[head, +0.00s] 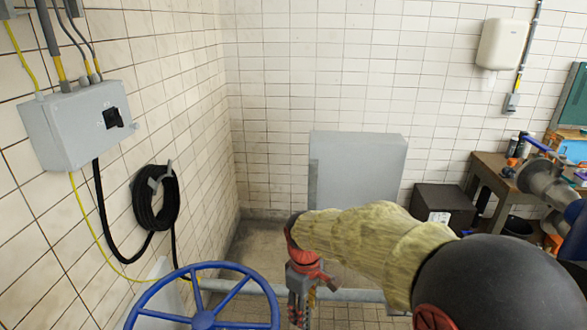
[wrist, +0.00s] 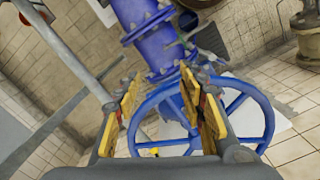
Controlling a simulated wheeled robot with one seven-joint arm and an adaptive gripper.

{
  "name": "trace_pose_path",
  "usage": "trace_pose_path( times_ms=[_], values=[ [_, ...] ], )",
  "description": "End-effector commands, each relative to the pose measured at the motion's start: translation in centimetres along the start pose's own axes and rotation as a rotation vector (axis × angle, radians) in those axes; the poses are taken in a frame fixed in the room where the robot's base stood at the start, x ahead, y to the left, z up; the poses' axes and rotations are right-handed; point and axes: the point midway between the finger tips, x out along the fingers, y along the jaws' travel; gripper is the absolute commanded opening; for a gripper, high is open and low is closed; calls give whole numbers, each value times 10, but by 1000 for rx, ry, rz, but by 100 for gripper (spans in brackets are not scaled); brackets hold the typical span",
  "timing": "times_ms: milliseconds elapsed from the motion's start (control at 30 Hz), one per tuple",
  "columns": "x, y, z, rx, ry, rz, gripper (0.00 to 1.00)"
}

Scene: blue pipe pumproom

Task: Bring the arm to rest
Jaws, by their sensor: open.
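My arm, in a pale yellow sleeve, reaches from the lower right of the head view to the middle. My gripper (head: 302,308) hangs from its end, pointing down, just right of a blue handwheel (head: 205,318). In the wrist view my gripper (wrist: 163,88) is open, its two yellow-edged fingers apart with nothing held between them. The blue handwheel (wrist: 262,107) and a blue flanged pipe (wrist: 150,40) lie beyond the fingers. The picture does not show the fingers touching the wheel. The lowest part of the gripper is cut off in the head view.
A grey switch box (head: 75,125) and a coiled black hose (head: 157,205) hang on the left tiled wall. A grey panel (head: 357,165) and a dark box (head: 443,204) stand at the back. A cluttered workbench (head: 489,170) is at right. A grey pipe (head: 345,294) runs low behind the gripper.

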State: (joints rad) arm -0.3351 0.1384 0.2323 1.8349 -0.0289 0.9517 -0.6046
Motion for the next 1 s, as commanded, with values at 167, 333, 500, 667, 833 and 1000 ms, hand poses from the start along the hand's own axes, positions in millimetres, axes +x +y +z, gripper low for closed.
trace_pose_path(
  times_ms=[167, 333, 500, 667, 833, 1000],
  values=[
    [-11, -16, 58, 326, 58, 22, 40],
    [-15, -33, 109, 571, 118, 38, 40],
    [-12, -52, 155, 743, 189, 58, 40],
    [-3, -70, 194, 823, 259, 86, 40],
    [6, -84, 227, 874, 345, 131, 40],
    [-1, -85, 244, 914, 439, 187, 40]
  ],
)
